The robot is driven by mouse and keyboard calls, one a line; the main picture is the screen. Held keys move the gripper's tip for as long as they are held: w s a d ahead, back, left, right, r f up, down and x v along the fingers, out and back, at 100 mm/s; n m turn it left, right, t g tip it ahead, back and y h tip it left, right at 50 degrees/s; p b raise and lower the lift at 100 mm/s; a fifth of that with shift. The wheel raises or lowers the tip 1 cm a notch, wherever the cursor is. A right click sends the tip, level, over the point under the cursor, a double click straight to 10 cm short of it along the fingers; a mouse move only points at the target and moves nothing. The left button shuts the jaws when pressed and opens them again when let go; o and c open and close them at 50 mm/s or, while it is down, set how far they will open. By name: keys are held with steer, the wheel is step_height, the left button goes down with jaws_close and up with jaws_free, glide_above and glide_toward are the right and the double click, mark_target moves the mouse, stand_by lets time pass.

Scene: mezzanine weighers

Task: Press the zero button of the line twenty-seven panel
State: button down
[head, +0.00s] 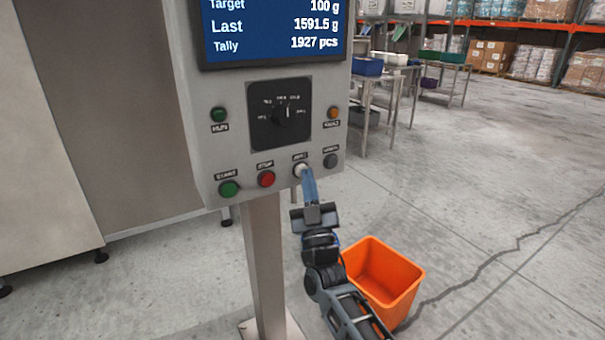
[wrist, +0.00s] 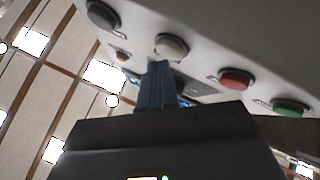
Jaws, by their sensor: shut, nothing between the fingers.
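The grey panel (head: 231,150) stands on a post, with a screen reading Target, Last and Tally. Its lower row holds a green button (head: 229,189), a red button (head: 266,179), a white button (head: 300,169) and a dark grey button (head: 330,161). The white button's label is small and looks like "ZERO". My gripper (head: 304,172) is shut and empty, its blue fingertips at the white button and partly covering it. In the wrist view the fingertips (wrist: 157,66) lie just below the white button (wrist: 171,46); I cannot tell whether they touch it.
A rotary knob (head: 281,114) sits mid-panel, with a green button (head: 218,115) and an orange button (head: 333,113) at its sides. An orange bin (head: 415,284) stands on the floor by my arm. Tables with bins (head: 367,67) stand behind. The floor at right is clear.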

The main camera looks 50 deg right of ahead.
steer(key=shift+w+d, duration=0.15)
steer(key=shift+w, duration=0.25)
stand_by(0.8)
steer(key=shift+s+a, duration=0.25)
steer(key=shift+s, duration=0.55)
steer(key=shift+s+a+p, duration=0.25)
steer(key=shift+s, duration=0.55)
steer(key=shift+s+a+p, duration=0.2)
steer(key=shift+s+p, duration=0.1)
steer(key=shift+s, duration=0.5)
steer(key=shift+s+a+p, duration=0.25)
steer(key=shift+s, duration=0.55)
